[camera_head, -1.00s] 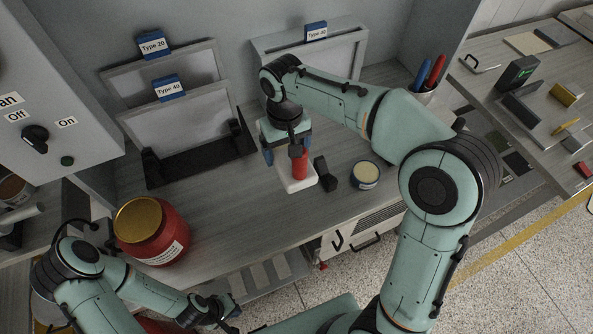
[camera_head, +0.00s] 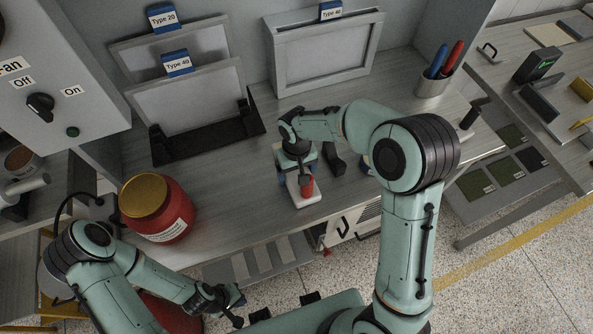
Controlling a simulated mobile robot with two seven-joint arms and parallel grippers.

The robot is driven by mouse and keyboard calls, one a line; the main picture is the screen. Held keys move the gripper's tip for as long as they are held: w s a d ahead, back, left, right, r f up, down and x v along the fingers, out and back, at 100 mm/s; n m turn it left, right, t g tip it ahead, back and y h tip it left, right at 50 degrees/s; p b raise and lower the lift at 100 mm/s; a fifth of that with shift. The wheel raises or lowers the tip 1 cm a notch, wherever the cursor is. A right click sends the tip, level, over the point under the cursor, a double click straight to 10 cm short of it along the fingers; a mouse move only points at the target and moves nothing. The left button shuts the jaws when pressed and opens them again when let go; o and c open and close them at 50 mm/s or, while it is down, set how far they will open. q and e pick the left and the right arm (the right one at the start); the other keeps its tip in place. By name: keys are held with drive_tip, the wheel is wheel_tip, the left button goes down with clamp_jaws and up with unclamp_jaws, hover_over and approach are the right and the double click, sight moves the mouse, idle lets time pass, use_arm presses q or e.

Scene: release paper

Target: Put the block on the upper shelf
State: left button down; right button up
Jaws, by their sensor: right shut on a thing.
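A red upright cylinder (camera_head: 307,187) stands over a white slab (camera_head: 309,200) near the front edge of the workbench; I cannot tell whether they are one piece or which is the block. My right gripper (camera_head: 298,177) points down over the slab and is shut at the red cylinder. The gripper hides part of both. My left gripper (camera_head: 233,306) is low in front of the bench, away from the cylinder; its jaw gap is unclear. No shelf is clearly identifiable as the upper one.
A red jar with gold lid (camera_head: 148,221) stands at the left bench edge. Framed panels (camera_head: 190,105) in a black rack and a grey framed box (camera_head: 325,55) stand behind. A pen cup (camera_head: 432,84) is at right. My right arm covers a round tin. Bare bench lies left of the slab.

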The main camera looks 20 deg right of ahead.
drive_tip(key=shift+f, duration=0.2)
drive_tip(key=shift+f, duration=0.15)
drive_tip(key=o, duration=1.2)
